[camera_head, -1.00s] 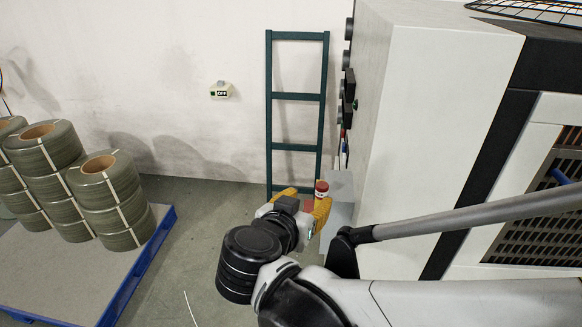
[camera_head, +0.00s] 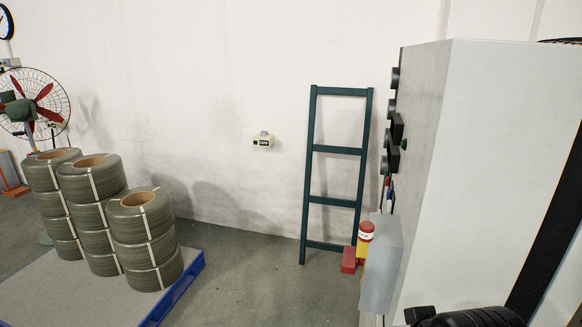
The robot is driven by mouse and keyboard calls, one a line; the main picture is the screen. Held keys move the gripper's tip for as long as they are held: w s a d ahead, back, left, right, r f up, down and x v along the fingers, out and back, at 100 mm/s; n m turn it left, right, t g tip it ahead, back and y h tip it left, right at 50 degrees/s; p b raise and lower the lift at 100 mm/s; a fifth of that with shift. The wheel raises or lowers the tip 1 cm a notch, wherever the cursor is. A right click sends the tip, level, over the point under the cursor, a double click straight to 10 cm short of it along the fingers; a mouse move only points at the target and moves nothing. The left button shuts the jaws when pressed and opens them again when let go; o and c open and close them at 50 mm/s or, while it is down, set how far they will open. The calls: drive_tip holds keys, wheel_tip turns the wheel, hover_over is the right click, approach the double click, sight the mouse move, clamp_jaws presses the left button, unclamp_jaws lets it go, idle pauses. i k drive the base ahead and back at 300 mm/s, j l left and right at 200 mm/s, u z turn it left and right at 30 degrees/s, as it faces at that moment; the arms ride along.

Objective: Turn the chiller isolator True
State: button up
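A small pale box (camera_head: 263,141) with a black label that appears to read "OFF" is fixed to the back wall. Several dark round knobs or switches (camera_head: 392,108) stick out from the left face of the white cabinet (camera_head: 470,150). A larger black fitting with a handle-like shape (camera_head: 397,130) is among them. They are seen edge-on, so their positions and labels cannot be read. I cannot tell which of these is the chiller isolator. My gripper is out of view; only a dark arm part shows at the bottom right edge.
A dark green ladder (camera_head: 309,180) leans on the wall left of the cabinet. Coils (camera_head: 145,240) sit on a blue-edged pallet (camera_head: 185,290); a fan (camera_head: 30,103) is behind. Middle floor is clear.

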sight(350, 263)
drive_tip(key=j+z, duration=0.3)
drive_tip(key=j, duration=0.2)
drive_tip(key=j+z, duration=0.3)
drive_tip(key=j, duration=0.2)
drive_tip(key=k+j+z, duration=0.15)
drive_tip(key=j+z, duration=0.15)
drive_tip(key=j, duration=0.15)
drive_tip(key=k+j+z, duration=0.25)
drive_tip(key=j, duration=0.2)
drive_tip(key=k+j+z, duration=0.15)
drive_tip(key=j+z, duration=0.15)
drive_tip(key=j, duration=0.15)
drive_tip(key=k+j+z, duration=0.3)
drive_tip(key=i+l, duration=0.15)
drive_tip(key=l, duration=0.15)
drive_tip(key=i+l, duration=0.15)
drive_tip(key=l, duration=0.1)
